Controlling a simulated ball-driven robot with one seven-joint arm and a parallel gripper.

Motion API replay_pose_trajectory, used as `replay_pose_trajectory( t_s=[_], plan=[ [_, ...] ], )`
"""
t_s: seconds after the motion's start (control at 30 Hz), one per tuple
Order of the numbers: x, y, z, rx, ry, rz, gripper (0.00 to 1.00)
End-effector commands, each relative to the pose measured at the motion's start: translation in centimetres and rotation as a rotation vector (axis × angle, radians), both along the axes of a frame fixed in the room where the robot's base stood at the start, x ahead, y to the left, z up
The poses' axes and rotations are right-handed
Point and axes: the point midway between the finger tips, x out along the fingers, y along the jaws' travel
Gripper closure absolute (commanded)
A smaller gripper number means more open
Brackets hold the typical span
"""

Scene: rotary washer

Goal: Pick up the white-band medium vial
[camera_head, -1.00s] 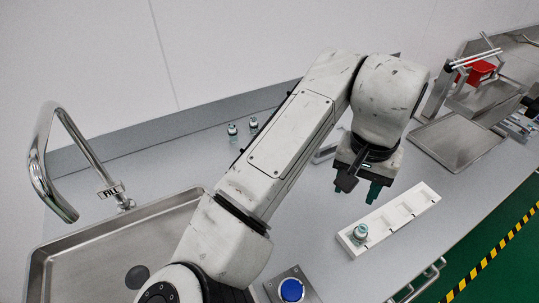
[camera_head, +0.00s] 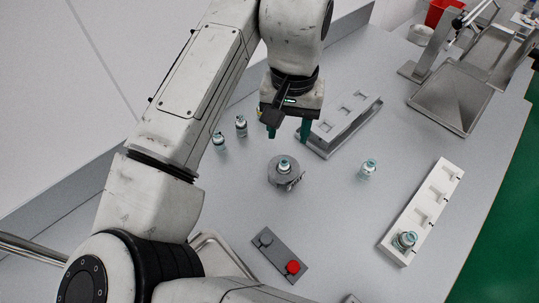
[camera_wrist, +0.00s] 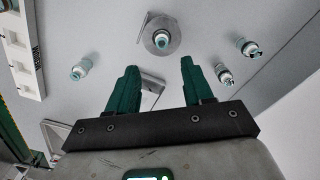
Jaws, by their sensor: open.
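Several small vials with teal-tinted caps stand upright. One vial (camera_head: 368,168) stands alone on the counter, right of my gripper (camera_head: 288,131); it shows at the left of the wrist view (camera_wrist: 80,70) and looks white around its body. Two vials (camera_head: 219,139) (camera_head: 241,125) stand close together left of my gripper; in the wrist view their bands look dark. Another vial (camera_head: 285,164) sits in a round grey fixture (camera_head: 281,182), and one (camera_head: 405,240) in a white rack (camera_head: 438,198). Band colours are hard to confirm. My gripper's green fingers (camera_wrist: 158,70) are apart and empty, above the counter.
A grey slotted rack (camera_head: 343,122) stands close behind and right of my gripper. A control box with a red button (camera_head: 293,267) is in front. A metal tray (camera_head: 451,97) and red bin (camera_head: 441,12) are at the back right. Counter around the lone vial is clear.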

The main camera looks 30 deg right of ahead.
Motion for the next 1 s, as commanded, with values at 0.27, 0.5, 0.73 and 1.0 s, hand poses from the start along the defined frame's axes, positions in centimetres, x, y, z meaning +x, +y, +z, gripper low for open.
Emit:
replay_pose_trajectory(
  t_s=[0.27, 0.5, 0.73, 1.0],
  plan=[
    [0.0, 0.0, -3.8, 0.0, 0.003, 0.001, 0.49],
    [0.0, 0.0, -5.7, 0.0, 0.001, 0.0, 0.49],
    [0.2, -0.1, -8.6, 0.0, 0.002, 0.001, 0.49],
    [0.2, -0.1, -10.7, 0.0, 0.0, 0.0, 0.49]
  ],
)
